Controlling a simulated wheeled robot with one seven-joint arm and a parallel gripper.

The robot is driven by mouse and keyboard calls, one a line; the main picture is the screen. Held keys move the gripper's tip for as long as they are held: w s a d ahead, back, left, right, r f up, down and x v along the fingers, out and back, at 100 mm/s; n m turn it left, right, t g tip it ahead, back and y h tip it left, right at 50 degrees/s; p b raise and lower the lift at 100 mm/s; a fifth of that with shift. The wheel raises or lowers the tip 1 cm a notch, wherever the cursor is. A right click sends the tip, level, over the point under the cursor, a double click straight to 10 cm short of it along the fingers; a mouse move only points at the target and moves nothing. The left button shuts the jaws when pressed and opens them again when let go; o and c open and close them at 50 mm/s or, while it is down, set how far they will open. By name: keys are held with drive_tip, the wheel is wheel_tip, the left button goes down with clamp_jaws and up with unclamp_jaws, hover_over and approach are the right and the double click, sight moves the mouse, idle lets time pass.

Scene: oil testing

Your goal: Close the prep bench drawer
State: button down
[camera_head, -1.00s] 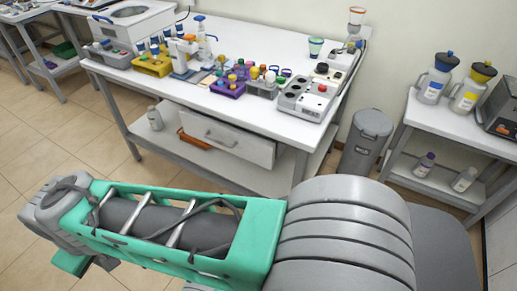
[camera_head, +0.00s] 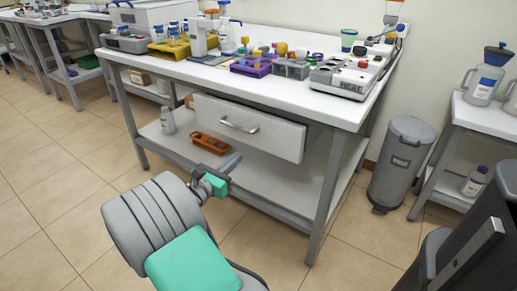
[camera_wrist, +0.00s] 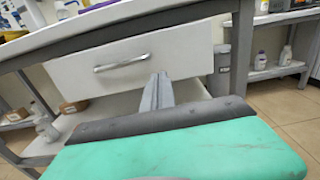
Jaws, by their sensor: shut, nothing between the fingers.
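The prep bench (camera_head: 270,88) has a white drawer (camera_head: 270,134) under its top, with a curved metal handle (camera_head: 238,127). The drawer front also shows in the wrist view (camera_wrist: 180,52), its handle (camera_wrist: 122,64) left of centre. The front lies just below the bench's front edge; I cannot tell how far it stands out. My gripper (camera_head: 230,163) is shut and empty, in front of and below the drawer front. In the wrist view its grey fingers (camera_wrist: 158,88) point up toward the lower part of the front, right of the handle. Contact cannot be made out.
The lower shelf holds an orange-brown rack (camera_head: 210,143) and a white bottle (camera_head: 167,121). Lab items crowd the bench top. A grey bin (camera_head: 402,165) stands to the right, beside a side table (camera_head: 485,118). The floor in front of the bench is clear.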

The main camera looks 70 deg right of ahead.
drive_tip(key=d+r+p, duration=0.1)
drive_tip(key=p, duration=0.1)
approach(264, 133)
drive_tip(key=d, duration=0.3)
drive_tip(key=s+d, duration=0.1)
drive_tip(key=d, duration=0.1)
drive_tip(key=shift+d+f, duration=0.2)
drive_tip(key=shift+d, duration=0.65)
drive_tip(key=shift+r, duration=0.1)
drive_tip(key=shift+d, duration=0.1)
